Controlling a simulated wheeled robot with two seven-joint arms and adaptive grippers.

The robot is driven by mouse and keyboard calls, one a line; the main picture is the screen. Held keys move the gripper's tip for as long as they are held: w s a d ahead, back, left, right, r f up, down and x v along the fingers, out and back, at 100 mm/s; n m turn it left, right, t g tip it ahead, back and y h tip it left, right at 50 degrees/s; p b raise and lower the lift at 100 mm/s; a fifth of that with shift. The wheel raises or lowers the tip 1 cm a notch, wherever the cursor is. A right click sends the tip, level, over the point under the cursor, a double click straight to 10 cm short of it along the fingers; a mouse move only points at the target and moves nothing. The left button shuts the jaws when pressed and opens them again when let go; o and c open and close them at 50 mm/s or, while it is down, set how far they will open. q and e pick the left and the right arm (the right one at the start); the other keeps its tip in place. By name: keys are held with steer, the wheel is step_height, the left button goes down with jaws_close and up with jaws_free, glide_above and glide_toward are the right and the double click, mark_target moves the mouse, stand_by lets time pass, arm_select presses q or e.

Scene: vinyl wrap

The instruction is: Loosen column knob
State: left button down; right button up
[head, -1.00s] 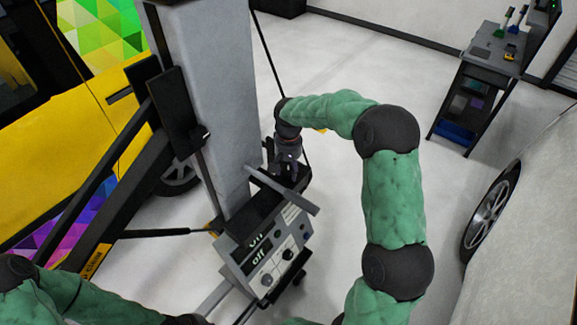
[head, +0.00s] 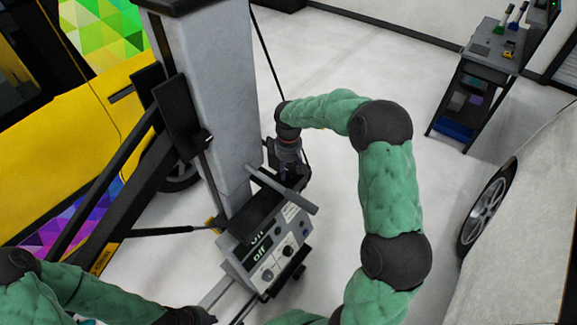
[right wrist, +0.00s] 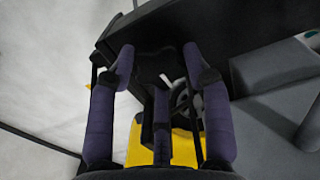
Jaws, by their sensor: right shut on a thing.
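The grey column (head: 215,100) stands upright at centre left in the head view. My right gripper (head: 289,176) is at the column's right side, above the control box, partly hidden by its own wrist and a grey bar. In the right wrist view its purple-padded fingers (right wrist: 158,62) are on either side of a dark knob (right wrist: 154,66) under a black plate, shut on it. The knob is hard to make out against the dark plate and is hidden in the head view. My left gripper (head: 200,316) is at the bottom edge, mostly cut off, so its jaws cannot be read.
A control box (head: 268,252) marked "off" with several dials sits at the column's foot, with a grey bar (head: 285,190) above it. A yellow car (head: 85,120) is at left and a white car (head: 525,230) at right. A tool cart (head: 480,85) stands back right. Floor between is clear.

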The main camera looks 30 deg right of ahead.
mark_target(288, 170)
steer(key=n+p, duration=0.1)
steer(key=n, duration=0.3)
steer(key=shift+n, duration=0.4)
stand_by(0.4)
steer(key=o, duration=1.2)
steer(key=shift+c, duration=0.2)
step_height(288, 170, up, 12)
